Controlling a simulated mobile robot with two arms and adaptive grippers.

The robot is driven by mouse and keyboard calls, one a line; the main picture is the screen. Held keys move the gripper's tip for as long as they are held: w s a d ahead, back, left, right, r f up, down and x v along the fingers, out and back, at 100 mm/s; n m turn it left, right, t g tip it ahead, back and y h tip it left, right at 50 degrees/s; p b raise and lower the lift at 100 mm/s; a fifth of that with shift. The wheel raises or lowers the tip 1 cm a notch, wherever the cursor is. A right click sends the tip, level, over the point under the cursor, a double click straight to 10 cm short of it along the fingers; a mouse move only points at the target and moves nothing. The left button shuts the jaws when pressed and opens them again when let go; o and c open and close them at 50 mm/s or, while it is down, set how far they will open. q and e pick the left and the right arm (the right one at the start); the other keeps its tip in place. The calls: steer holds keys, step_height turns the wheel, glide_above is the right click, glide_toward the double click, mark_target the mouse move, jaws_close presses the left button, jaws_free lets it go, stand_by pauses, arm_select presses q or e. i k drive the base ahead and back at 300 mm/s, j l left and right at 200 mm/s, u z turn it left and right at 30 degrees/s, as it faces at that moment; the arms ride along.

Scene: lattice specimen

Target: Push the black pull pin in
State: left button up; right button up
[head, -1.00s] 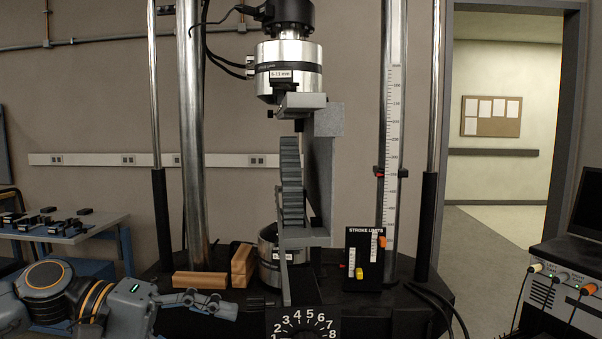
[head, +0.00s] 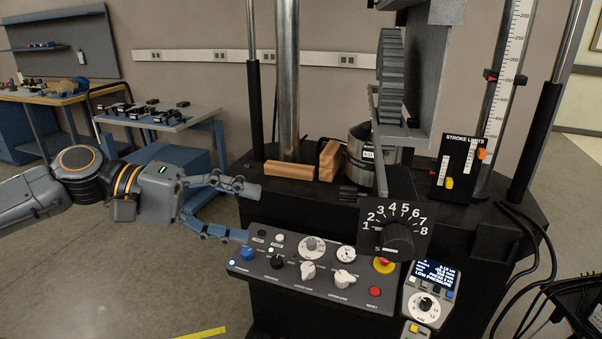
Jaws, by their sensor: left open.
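I cannot pick out the black pull pin with certainty. Small dark parts (head: 352,192) stick out on the black machine base, left of the numbered dial plate (head: 380,246). They are too small and dark to identify. I see no contact with the machine. My right gripper is not in view.
Wooden blocks (head: 289,170) lie on the machine base behind the fingers. The stroke limits plate (head: 459,165) stands at the right of the base. A handheld controller (head: 427,296) is beside the panel, and cables hang at the right.

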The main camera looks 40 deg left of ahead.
mark_target(350, 194)
steer(key=u, duration=0.95)
